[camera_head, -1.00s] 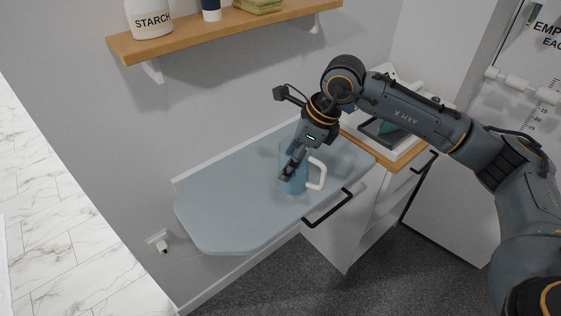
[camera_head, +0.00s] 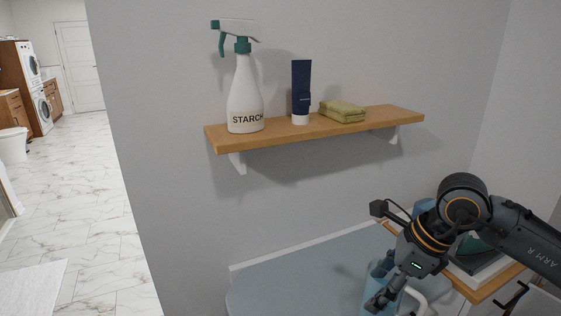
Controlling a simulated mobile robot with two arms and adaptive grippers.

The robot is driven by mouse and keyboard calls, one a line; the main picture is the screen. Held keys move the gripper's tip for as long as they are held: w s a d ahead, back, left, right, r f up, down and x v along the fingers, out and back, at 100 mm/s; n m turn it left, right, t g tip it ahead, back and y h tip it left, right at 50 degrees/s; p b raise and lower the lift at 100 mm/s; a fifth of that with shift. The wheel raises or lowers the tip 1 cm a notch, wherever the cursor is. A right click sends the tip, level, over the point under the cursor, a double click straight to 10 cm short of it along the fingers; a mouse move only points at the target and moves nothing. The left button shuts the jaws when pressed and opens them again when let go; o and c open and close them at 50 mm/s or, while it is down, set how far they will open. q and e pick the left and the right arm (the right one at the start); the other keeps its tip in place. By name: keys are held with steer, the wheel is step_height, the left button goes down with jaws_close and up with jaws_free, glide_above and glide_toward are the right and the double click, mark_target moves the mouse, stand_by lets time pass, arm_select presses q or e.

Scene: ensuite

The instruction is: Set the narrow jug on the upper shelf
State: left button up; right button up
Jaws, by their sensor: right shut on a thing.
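The narrow jug (camera_head: 371,284) is translucent blue with a white handle, at the bottom of the head view. It is upright on or just above the blue-grey ironing board (camera_head: 290,277); its base is cut off by the frame. My right gripper (camera_head: 381,287) is shut on the jug, reaching down from above and hiding part of it. The upper shelf (camera_head: 300,132) is a wooden wall shelf up and to the left of the gripper. My left gripper is not in view.
On the shelf stand a starch spray bottle (camera_head: 244,95), a dark blue tube (camera_head: 301,90) and folded green cloths (camera_head: 342,111). Bare shelf shows at the right end and between bottle and tube. A wooden-topped cabinet (camera_head: 485,290) with a tray is at the right.

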steer(key=s+a+f+n+g+h, duration=0.1)
steer(key=s+f+n+g+h, duration=0.1)
steer(key=n, duration=0.9)
steer(key=s+a+f+n+g+h, duration=0.1)
steer(key=s+f+n+g+h, duration=0.1)
steer(key=s+f+n+g, duration=0.2)
steer(key=s+f+n, duration=0.3)
steer(key=n, duration=0.5)
steer(key=shift+a+n+g, duration=0.15)
steer(key=shift+n+g, duration=0.15)
steer(key=shift+s+f, duration=0.1)
